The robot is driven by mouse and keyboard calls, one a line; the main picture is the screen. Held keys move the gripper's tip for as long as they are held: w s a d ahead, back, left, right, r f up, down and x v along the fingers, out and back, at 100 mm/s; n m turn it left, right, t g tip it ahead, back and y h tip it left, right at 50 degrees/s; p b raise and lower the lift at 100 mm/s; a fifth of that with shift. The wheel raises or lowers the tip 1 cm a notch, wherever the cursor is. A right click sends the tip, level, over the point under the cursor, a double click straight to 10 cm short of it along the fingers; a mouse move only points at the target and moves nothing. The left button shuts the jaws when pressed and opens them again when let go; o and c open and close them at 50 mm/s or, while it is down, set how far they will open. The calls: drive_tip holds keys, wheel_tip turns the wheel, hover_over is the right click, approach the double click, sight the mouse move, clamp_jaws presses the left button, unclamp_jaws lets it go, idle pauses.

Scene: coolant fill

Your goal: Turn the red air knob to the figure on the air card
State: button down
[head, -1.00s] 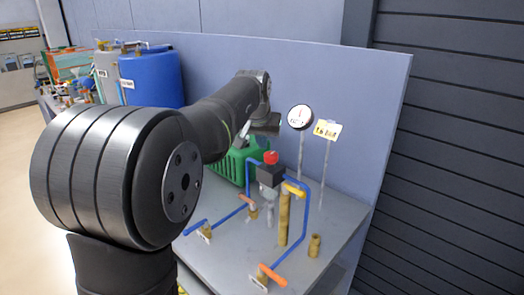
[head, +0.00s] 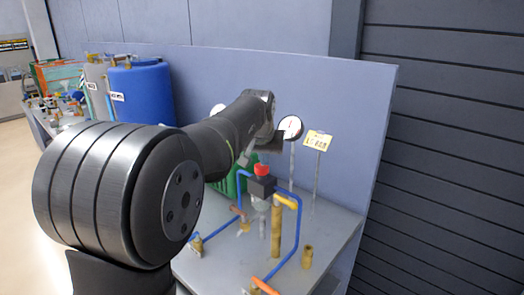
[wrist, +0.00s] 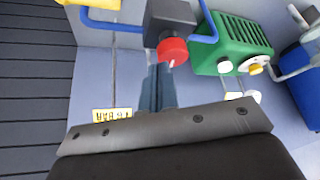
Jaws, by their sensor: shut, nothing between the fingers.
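The red air knob (head: 262,169) sits on top of a black box (head: 262,187) on the pipework. In the wrist view the red knob (wrist: 172,51) is just beyond my fingertips, against the black box (wrist: 168,18). My gripper (wrist: 160,68) is shut and empty, its fingers close to the knob; whether they touch it I cannot tell. In the head view my gripper (head: 245,156) is just above and left of the knob. The yellow air card (head: 318,140) stands on a post; its figure is too small to read surely. A round white gauge (head: 291,127) stands beside it.
A green machine (wrist: 232,42) is close beside the knob. Blue pipes (head: 298,232), a brass post (head: 276,232) and an orange handle (head: 265,286) surround the box on the grey bench (head: 335,235). A blue drum (head: 145,92) stands at left. The panel is behind.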

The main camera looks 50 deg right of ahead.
drive_tip(key=shift+f, duration=1.9)
drive_tip(key=shift+w+d, duration=0.1)
drive_tip(key=shift+w, duration=0.1)
drive_tip(key=shift+w+a, duration=0.7)
drive_tip(key=shift+w, duration=0.3)
drive_tip(key=shift+w, duration=0.25)
drive_tip(key=shift+a, duration=0.15)
wheel_tip(320, 180, up, 6)
drive_tip(key=shift+a, duration=0.25)
